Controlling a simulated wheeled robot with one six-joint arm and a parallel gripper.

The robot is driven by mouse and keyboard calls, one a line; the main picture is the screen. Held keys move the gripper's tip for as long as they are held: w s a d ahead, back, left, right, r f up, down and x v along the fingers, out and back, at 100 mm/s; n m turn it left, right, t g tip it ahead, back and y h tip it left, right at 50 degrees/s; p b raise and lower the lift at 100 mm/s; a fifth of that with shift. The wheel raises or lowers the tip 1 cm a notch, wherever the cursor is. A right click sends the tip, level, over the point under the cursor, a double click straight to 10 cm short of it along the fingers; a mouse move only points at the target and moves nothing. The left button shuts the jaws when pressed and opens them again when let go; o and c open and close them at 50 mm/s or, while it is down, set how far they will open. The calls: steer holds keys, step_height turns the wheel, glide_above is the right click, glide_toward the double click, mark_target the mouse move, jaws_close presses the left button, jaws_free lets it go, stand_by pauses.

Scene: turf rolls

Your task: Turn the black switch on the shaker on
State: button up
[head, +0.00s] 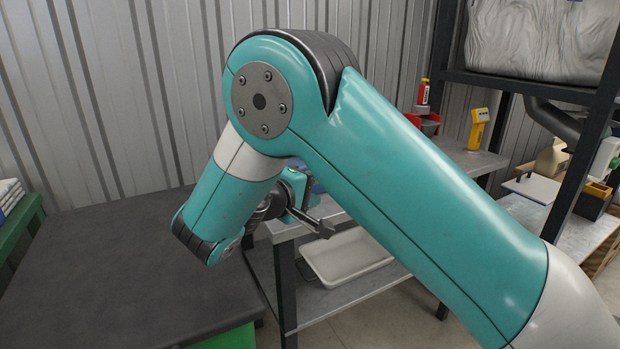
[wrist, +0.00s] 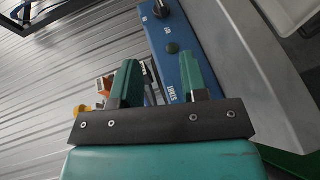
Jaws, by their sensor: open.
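The shaker's blue panel (wrist: 162,35) fills the upper middle of the wrist view, with white labels. A black knob (wrist: 160,8) sits at its top edge and a dark round button (wrist: 172,47) below it. A small dark part shows beside my left finger and is partly hidden; I cannot tell whether it is the black switch or its setting. My gripper (wrist: 160,62) is open and empty, with its green fingers over the lower panel. In the head view my arm hides most of the shaker; a small blue patch (head: 318,188) shows beside my gripper (head: 312,220).
The shaker's area is a grey metal bench (head: 460,157) with a white tray (head: 345,256) on its lower shelf. A yellow handheld device (head: 478,128) and a red bottle (head: 423,92) stand at the back. A dark-topped table (head: 100,270) at left is clear.

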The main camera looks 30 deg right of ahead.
steer(key=shift+s+a+r, duration=0.1)
steer(key=shift+s+a, duration=0.1)
steer(key=shift+a, duration=0.15)
